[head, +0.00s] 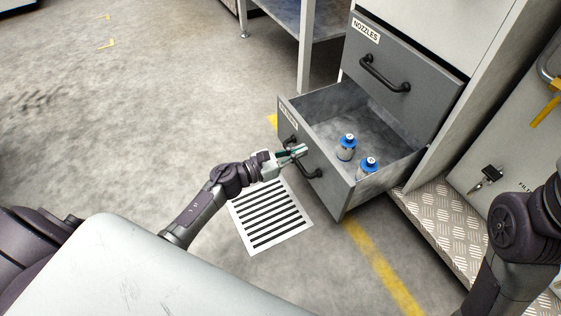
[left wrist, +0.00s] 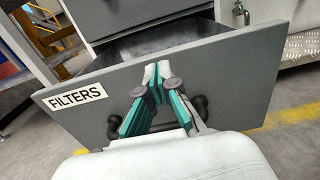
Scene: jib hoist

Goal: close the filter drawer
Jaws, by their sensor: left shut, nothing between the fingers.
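The filter drawer (head: 320,187) is a grey drawer pulled well out of the cabinet in the head view. Its front carries a FILTERS label, readable in the left wrist view (left wrist: 78,98), and a dark bar handle (head: 314,174). Two blue-and-white filter bottles (head: 346,148) (head: 367,168) stand inside it. My left gripper (head: 303,150) is shut and empty, close in front of the drawer face at the handle. In the left wrist view its fingertips (left wrist: 156,72) overlap the drawer front (left wrist: 235,75); I cannot tell whether they touch. My right gripper is not in view.
A shut drawer labelled NOZZLES (head: 400,75) sits above. A striped floor mat (head: 268,218) lies below the open drawer. A tread-plate step (head: 440,225) and a panel with a key stand to the right. The floor at left is clear.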

